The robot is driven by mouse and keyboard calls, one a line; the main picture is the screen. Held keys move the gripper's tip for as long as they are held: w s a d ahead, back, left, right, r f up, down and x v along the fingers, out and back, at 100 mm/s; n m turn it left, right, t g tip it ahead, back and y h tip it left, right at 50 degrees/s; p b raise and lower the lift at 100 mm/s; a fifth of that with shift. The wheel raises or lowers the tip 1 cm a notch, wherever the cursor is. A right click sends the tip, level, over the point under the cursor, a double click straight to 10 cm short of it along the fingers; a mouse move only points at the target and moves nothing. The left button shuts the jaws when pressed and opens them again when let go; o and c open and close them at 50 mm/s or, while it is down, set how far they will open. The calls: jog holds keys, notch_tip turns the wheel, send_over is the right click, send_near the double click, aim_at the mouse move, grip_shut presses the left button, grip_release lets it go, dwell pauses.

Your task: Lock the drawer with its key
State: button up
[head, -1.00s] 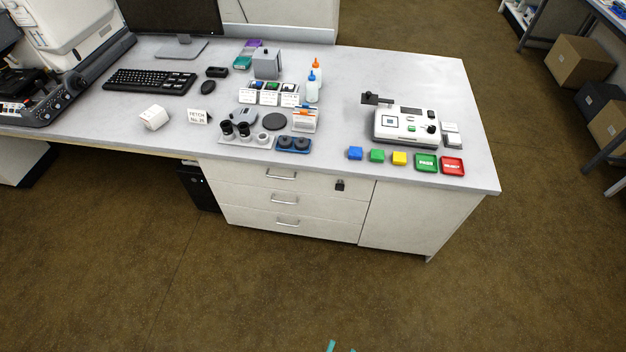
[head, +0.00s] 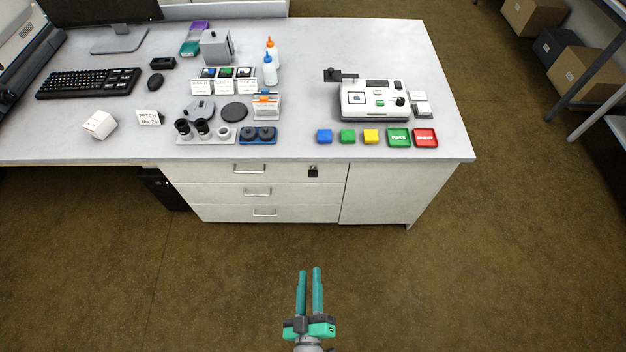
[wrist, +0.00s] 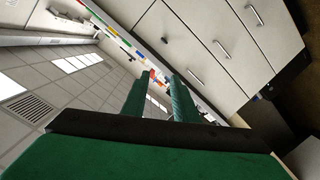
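The drawer unit with three stacked drawers is under the bench; its top drawer (head: 270,173) looks closed. A small dark key in a lock (head: 313,171) sits at the right end of the top drawer's front. It also shows as a small dark spot in the wrist view (wrist: 164,41). My gripper (head: 309,270) is in front of the unit, over the floor, well apart from the drawer. Its two teal fingers point toward the bench with a small gap between them and nothing held. In the wrist view the fingers (wrist: 157,98) are also apart.
The bench top (head: 330,40) overhangs the drawers. A white device (head: 375,98), coloured blocks and the PASS tray (head: 398,138) stand near its right front. Floor (head: 420,290) between me and the unit is clear. A cabinet door (head: 385,193) is right of the drawers.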

jog(key=w+f+n, duration=0.4)
jog(key=w+f, duration=0.2)
jog(key=w, duration=0.4)
jog(key=n+t, duration=0.2)
jog(key=n, duration=0.5)
send_near(313, 177)
jog(key=w, duration=0.8)
jog(key=shift+w, duration=0.35)
grip_shut()
